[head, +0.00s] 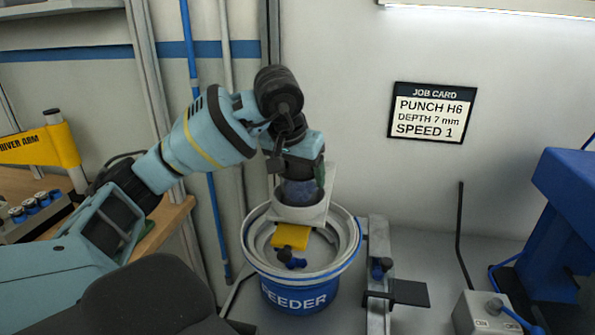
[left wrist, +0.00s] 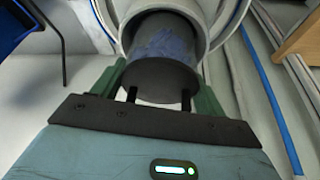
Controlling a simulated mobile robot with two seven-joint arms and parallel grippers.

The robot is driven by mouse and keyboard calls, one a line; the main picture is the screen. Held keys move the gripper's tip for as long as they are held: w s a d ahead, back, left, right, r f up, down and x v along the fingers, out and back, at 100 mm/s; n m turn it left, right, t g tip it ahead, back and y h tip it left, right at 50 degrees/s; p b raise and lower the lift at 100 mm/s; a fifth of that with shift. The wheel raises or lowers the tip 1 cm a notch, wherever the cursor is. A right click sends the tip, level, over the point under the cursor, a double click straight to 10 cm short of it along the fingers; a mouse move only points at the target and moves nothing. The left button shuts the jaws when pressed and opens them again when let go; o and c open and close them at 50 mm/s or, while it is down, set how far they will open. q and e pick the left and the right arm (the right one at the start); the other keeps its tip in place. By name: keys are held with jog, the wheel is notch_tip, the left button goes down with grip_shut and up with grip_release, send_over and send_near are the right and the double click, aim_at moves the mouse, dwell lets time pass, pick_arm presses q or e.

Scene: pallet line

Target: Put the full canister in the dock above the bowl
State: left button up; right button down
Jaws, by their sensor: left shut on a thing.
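My left gripper (head: 299,172) is shut on the canister (head: 300,190) at the feeder. In the left wrist view, the gripper's green fingers (left wrist: 160,88) lie on either side of the canister (left wrist: 165,48). The dock (head: 303,213) is a pale square holder with a round collar above the bowl (head: 255,257). The canister's far end sits within the dock's collar, which hides that end; how deep it is seated I cannot tell. My right gripper is not in view.
The blue feeder base (head: 295,297) stands below the bowl. A yellow piece (head: 291,236) shows under the dock. A grey post fixture (head: 378,280) stands right of the feeder. Several canisters stand in a rack (head: 35,215) on the left bench. A job card (head: 432,112) hangs on the wall.

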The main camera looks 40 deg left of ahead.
pick_arm(q)
jog(key=shift+f, duration=0.15)
jog(key=o, duration=1.4)
jog(key=shift+r, duration=0.3)
jog(key=v, duration=1.1)
jog(key=shift+s+r, duration=0.2)
jog(key=shift+r, duration=0.15)
